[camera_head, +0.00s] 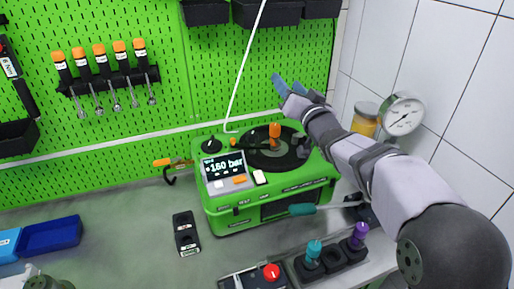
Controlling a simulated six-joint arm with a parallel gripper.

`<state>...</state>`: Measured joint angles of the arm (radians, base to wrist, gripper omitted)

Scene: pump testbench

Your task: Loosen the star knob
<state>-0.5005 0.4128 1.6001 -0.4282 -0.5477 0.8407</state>
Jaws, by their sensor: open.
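The green pump testbench (228,219) stands on the bench against the green pegboard. A dark round knob (211,145) sits at its back left corner, above the display. An orange-topped post (275,131) rises from the black round plate (257,160) on its top. Which part is the star knob I cannot tell for sure; the dark knob is too small to show its shape. My gripper (287,84) has blue fingertips, spread apart and empty. It is above and behind the testbench top, right of the dark knob, touching nothing visible. My arm hides part of the right side.
A white cord (245,63) hangs down to the testbench top, left of my gripper. A pressure gauge (403,115) and an orange-filled jar (365,118) stand at the right. The bench left of the black remote (186,233) is mostly clear.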

